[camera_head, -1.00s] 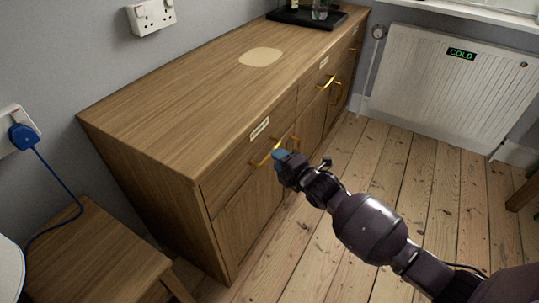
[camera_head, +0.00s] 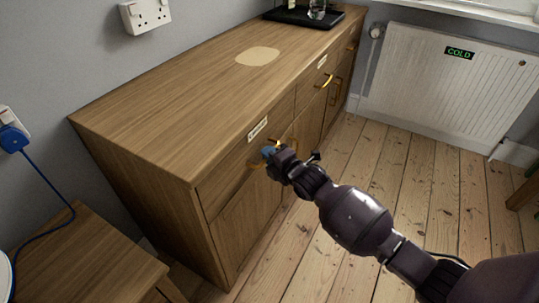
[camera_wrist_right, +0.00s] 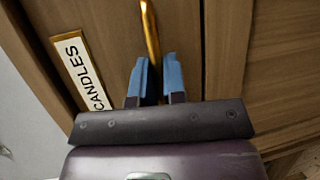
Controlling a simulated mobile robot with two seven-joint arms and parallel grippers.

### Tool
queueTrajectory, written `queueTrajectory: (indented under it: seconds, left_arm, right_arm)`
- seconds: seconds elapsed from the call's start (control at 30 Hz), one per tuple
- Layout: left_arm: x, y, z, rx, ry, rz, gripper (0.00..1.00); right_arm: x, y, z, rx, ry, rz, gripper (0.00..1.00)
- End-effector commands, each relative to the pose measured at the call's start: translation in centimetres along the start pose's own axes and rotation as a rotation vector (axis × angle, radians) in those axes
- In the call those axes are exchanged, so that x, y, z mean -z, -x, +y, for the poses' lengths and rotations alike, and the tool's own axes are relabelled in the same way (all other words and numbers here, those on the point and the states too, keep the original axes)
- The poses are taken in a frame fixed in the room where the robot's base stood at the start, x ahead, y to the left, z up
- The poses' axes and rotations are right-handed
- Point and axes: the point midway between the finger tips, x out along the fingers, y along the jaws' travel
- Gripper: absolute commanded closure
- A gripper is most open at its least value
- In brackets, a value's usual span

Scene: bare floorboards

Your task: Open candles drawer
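The candles drawer (camera_head: 228,181) is the near top drawer of the wooden sideboard and looks closed. Its white label (camera_head: 257,129) reads CANDLES in the right wrist view (camera_wrist_right: 80,74). Its brass bar handle (camera_head: 257,165) is partly hidden by my right gripper (camera_head: 270,150) in the head view. In the right wrist view the handle (camera_wrist_right: 150,35) runs between the two blue fingertips of my right gripper (camera_wrist_right: 156,78). My left gripper is not in view.
The sideboard top (camera_head: 180,100) holds a pale round mat (camera_head: 257,56) and a black tray (camera_head: 290,15). Another drawer handle (camera_head: 328,79) sits further along. A low wooden table (camera_head: 85,260) stands at the near left. Floorboards in front are clear towards the radiator (camera_head: 445,80).

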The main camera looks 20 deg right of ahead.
Motion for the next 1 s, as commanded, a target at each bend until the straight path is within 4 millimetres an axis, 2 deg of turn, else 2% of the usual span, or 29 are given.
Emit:
queueTrajectory:
  seconds: [0.33,0.53,0.77,1.0]
  left_arm:
    - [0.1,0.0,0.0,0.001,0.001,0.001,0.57]
    - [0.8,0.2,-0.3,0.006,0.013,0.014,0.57]
    - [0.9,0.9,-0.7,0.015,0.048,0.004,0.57]
    - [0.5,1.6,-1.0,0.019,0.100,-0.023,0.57]
  right_arm:
    - [-0.1,0.1,0.1,-0.001,0.000,0.000,1.00]
    - [-0.7,1.6,0.0,-0.001,0.003,0.000,1.00]
    - [-2.6,6.0,-0.5,-0.004,0.006,-0.002,1.00]
    - [-5.1,12.1,-1.8,-0.004,0.004,-0.002,1.00]
